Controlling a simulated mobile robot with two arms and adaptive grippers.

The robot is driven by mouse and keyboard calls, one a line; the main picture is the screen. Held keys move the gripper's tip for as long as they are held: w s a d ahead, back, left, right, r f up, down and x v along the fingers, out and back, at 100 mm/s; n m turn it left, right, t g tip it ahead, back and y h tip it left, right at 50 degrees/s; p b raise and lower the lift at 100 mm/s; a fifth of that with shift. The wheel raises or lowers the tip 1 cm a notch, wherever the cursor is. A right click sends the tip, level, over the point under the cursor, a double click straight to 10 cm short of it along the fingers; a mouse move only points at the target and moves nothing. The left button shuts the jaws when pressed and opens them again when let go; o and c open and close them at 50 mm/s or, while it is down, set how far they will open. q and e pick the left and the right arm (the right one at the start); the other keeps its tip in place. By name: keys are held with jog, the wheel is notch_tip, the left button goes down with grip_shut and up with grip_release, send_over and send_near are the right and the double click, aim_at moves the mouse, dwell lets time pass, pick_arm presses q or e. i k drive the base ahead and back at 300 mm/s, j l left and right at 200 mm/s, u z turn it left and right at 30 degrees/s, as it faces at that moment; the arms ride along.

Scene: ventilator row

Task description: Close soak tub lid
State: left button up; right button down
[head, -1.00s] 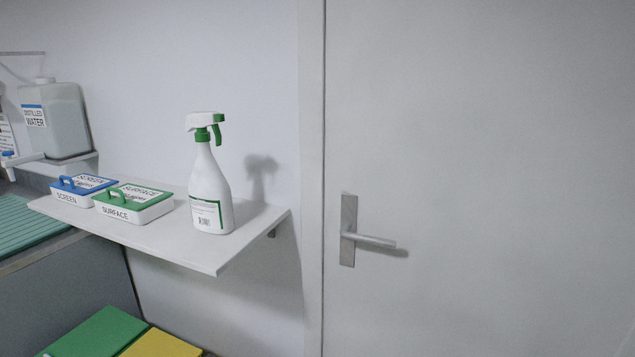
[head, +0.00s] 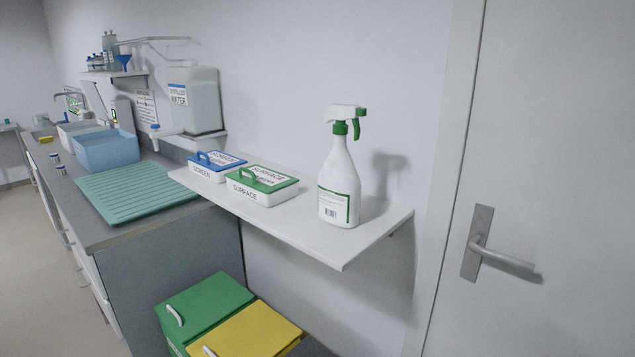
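A light-blue open-topped tub (head: 107,150) stands on the grey counter at the left, behind the green ribbed mat. It may be the soak tub; I see no lid on it and cannot make out its inside. A paler whitish tub (head: 80,130) stands just beyond it, partly hidden. Neither of my grippers is in view.
A white wall shelf (head: 330,245) holds a blue-lidded SCREEN box (head: 213,165), a green-lidded SURFACE box (head: 262,185) and a spray bottle (head: 339,180). Green (head: 205,305) and yellow (head: 248,330) lidded bins stand below. A door handle (head: 500,258) is at right. Floor (head: 40,270) at left is clear.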

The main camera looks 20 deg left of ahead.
aim_at(98, 100)
jog(key=i+j+u, duration=0.15)
jog(key=j+u, duration=0.25)
jog(key=i+j+u, duration=0.15)
jog(key=j+u, duration=0.3)
jog(key=i+j+u, duration=0.2)
jog(key=u, duration=0.2)
jog(key=i+j+u, duration=0.2)
jog(key=u, duration=0.2)
jog(key=i+j+u, duration=0.15)
jog(key=i+u, duration=0.5)
jog(key=i, duration=1.35)
jog(key=i+j+z, duration=0.1)
jog(key=i+z, duration=0.3)
jog(key=i, duration=0.15)
jog(key=i+j+z, duration=0.35)
jog(key=i, duration=0.15)
jog(key=i+j+z, duration=0.4)
jog(key=i, duration=0.1)
